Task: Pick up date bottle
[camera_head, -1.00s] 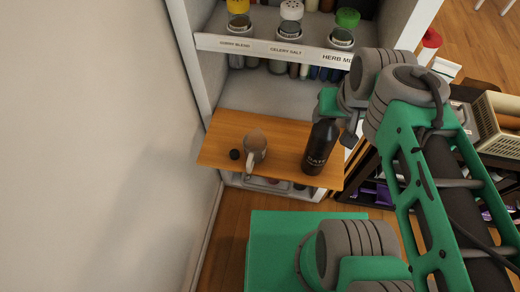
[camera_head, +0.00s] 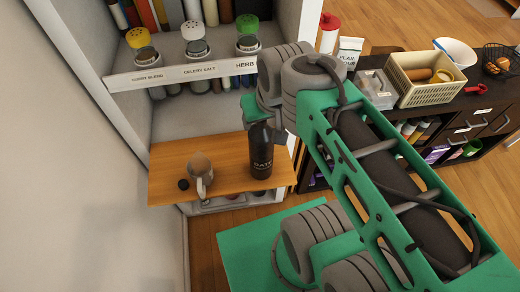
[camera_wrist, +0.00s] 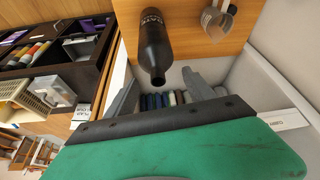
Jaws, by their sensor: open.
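The date bottle (camera_head: 261,158) is dark with pale lettering that reads "DATE". It stands upright on the right part of the wooden shelf board. In the wrist view the bottle (camera_wrist: 155,45) has its neck pointing toward my gripper (camera_wrist: 160,92). The two grey fingers are spread, with the bottle's mouth near the gap between them and nothing gripped. In the head view my gripper (camera_head: 272,130) is at the bottle's top, largely hidden by my arm. I cannot tell whether a finger touches the bottle.
A mug (camera_head: 200,172) and a small dark ball (camera_head: 183,184) sit left of the bottle on the board (camera_head: 165,157). Spice jars (camera_head: 194,42) stand on the shelf above, behind a labelled strip (camera_head: 160,75). A dark cabinet with a basket (camera_head: 425,82) is at right.

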